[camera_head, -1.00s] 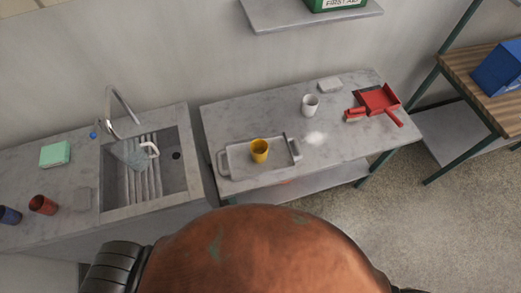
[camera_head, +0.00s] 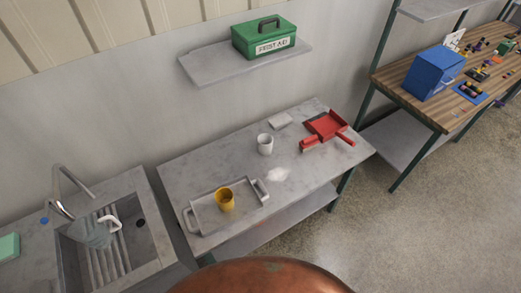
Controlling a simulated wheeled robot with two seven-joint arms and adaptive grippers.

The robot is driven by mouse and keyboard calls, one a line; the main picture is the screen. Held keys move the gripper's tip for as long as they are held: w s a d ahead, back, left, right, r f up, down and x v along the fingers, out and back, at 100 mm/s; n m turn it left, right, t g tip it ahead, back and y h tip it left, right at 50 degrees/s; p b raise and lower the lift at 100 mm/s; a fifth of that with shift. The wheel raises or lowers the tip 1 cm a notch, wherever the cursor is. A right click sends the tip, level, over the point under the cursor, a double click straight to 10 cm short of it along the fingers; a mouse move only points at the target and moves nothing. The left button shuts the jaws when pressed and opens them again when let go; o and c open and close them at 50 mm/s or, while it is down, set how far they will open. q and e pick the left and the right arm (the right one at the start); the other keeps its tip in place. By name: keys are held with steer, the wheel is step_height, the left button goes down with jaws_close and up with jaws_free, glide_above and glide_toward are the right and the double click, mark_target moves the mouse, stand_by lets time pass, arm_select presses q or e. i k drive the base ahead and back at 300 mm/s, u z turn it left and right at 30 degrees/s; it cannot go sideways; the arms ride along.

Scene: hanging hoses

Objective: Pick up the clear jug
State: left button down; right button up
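The clear jug (camera_head: 90,234) is in the sink at the lower left of the head view, under the faucet. It is see-through and greyish, with a white handle (camera_head: 110,222) on its right side. I cannot tell whether it stands upright or leans. Neither of my grippers shows in the head view, so nothing is seen touching the jug.
The faucet (camera_head: 62,190) arches over the sink (camera_head: 155,222). Right of it, a grey table (camera_head: 215,160) holds a tray (camera_head: 203,217) with a yellow cup (camera_head: 225,199), a white cup (camera_head: 265,144), white powder and a red dustpan (camera_head: 326,124). Open floor (camera_head: 400,240) lies at right.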

mark_target(88, 230)
steer(key=u, duration=2.5)
